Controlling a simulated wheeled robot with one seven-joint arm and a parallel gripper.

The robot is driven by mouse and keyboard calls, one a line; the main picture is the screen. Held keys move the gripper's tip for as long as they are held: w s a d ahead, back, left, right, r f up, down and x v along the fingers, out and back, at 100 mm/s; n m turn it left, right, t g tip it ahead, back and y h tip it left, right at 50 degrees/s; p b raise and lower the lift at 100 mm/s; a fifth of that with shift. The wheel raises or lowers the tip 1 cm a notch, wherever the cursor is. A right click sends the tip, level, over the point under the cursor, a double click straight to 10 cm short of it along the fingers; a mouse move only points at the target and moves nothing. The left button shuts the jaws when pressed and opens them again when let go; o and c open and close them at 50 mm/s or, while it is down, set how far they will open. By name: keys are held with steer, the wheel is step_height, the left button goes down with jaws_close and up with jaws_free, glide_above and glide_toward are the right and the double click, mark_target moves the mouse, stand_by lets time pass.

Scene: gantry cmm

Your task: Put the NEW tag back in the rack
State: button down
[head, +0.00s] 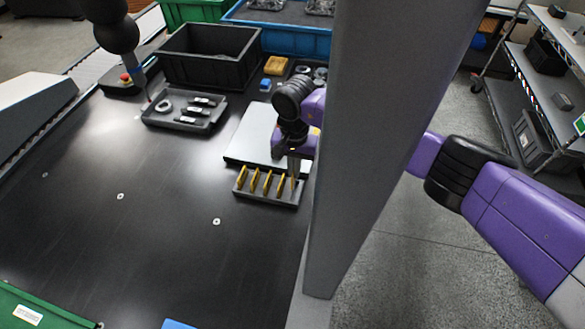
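A grey rack (267,198) stands on the dark table, with several yellow tags (254,180) upright in a row in it. No lettering is readable, so I cannot tell which is the NEW tag. My gripper (293,174) points down over the rack's right end. Its fingers are at the rightmost yellow piece, partly covering it. The fingers are too small and dark to show whether they are shut on that piece.
A pale flat plate (250,135) lies just behind the rack. A grey tray (184,123) with dark parts and a ring is farther left. A black bin (207,74) stands behind. A thick grey column (385,120) hides the table's right side. The table's middle left is clear.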

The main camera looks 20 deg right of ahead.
steer(key=shift+f, duration=0.55)
steer(key=shift+f+b, duration=0.15)
steer(key=shift+b, duration=0.2)
steer(key=shift+s+f+b, duration=0.1)
steer(key=shift+f+b, duration=0.4)
steer(key=shift+f, duration=0.4)
steer(key=shift+f+b, duration=1.25)
steer(key=shift+f, duration=0.35)
stand_by(1.3)
steer(key=shift+f, duration=0.3)
steer(key=c, duration=1.3)
jaws_free()
